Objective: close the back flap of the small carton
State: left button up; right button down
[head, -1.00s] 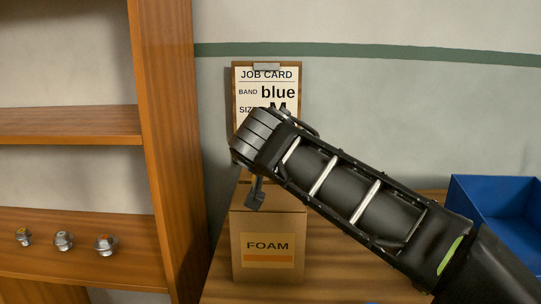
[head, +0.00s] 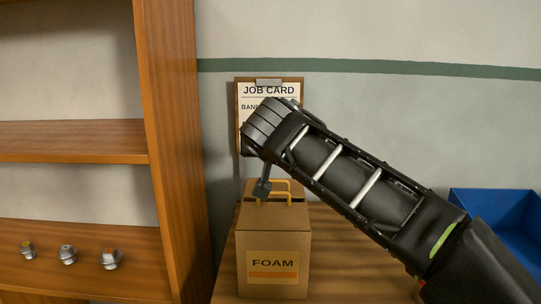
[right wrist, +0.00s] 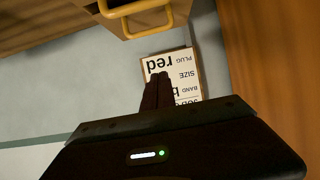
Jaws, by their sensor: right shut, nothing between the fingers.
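The small carton (head: 273,248) is a brown box with a FOAM label, on the wooden surface in the lower middle of the head view. A yellow handle (head: 283,181) shows at the back of its top. Brown board rises behind the handle; my gripper partly covers it, and I cannot tell how far the back flap is tilted. My right gripper (head: 262,190) points down over the back of the carton top, shut and empty. In the right wrist view its fingertips (right wrist: 158,76) are together, apart from the yellow handle (right wrist: 135,10). My left gripper is out of view.
A job card on a clipboard (head: 268,91) is on the wall behind, partly hidden by my arm. A wooden shelf unit (head: 172,150) stands close at left, with several metal plugs (head: 68,255). A blue bin (head: 490,204) is at right.

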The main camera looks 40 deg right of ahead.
jog(key=v, duration=1)
jog(key=shift+w, duration=0.1)
